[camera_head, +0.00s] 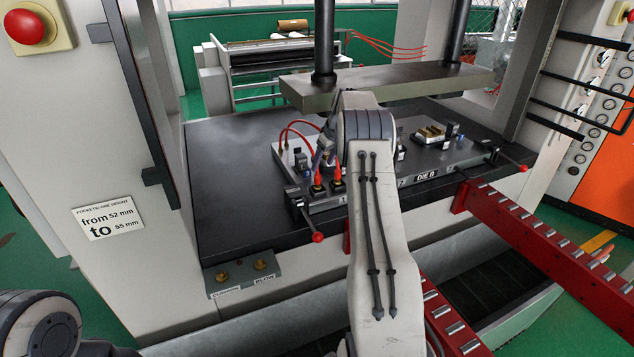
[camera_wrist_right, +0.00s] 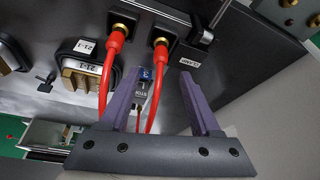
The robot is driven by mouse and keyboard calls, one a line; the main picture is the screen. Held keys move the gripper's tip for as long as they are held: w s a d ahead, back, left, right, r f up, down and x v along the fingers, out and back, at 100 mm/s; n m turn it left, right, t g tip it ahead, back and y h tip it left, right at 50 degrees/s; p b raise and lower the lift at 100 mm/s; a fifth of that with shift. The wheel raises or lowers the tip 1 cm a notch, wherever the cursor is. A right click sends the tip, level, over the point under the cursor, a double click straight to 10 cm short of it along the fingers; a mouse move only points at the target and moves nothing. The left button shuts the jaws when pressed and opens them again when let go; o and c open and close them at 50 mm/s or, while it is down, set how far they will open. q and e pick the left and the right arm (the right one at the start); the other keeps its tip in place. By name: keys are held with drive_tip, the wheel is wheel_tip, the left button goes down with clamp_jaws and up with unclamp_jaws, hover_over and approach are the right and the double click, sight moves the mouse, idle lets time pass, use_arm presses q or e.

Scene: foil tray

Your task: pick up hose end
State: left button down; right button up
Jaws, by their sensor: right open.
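Two red hoses show in the right wrist view, each with its end in a brass fitting on a dark block: the left hose (camera_wrist_right: 109,68) and the right hose (camera_wrist_right: 153,85). My right gripper (camera_wrist_right: 159,76) is open. The right hose runs down between its two fingers, and the left hose passes outside the left finger. In the head view, red hoses (camera_head: 299,124) arch over the die plate (camera_head: 330,204). My right arm covers the middle of the plate and most of my right gripper (camera_head: 326,150). My left gripper is out of view.
Two red-topped fittings (camera_head: 318,180) stand near the plate's front left. Red-knobbed clamps (camera_head: 317,237) hold its corners. The press's upper plate (camera_head: 388,84) hangs overhead. Red roller rails (camera_head: 540,236) lie at right. A two-port panel (camera_head: 242,274) is at the front. The dark bed (camera_head: 232,175) is clear at left.

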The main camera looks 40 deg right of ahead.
sight(318, 175)
drive_tip(key=x, duration=0.2)
drive_tip(key=shift+w+f+p, duration=0.2)
drive_tip(key=shift+f+p, duration=0.15)
drive_tip(key=shift+p, duration=0.05)
drive_tip(key=p+x, duration=0.2)
drive_tip(key=x, duration=0.2)
drive_tip(key=shift+s+p, duration=0.1)
drive_tip(key=shift+p, duration=0.3)
drive_tip(key=shift+w+f, duration=0.25)
drive_tip(key=shift+f, duration=0.35)
clamp_jaws()
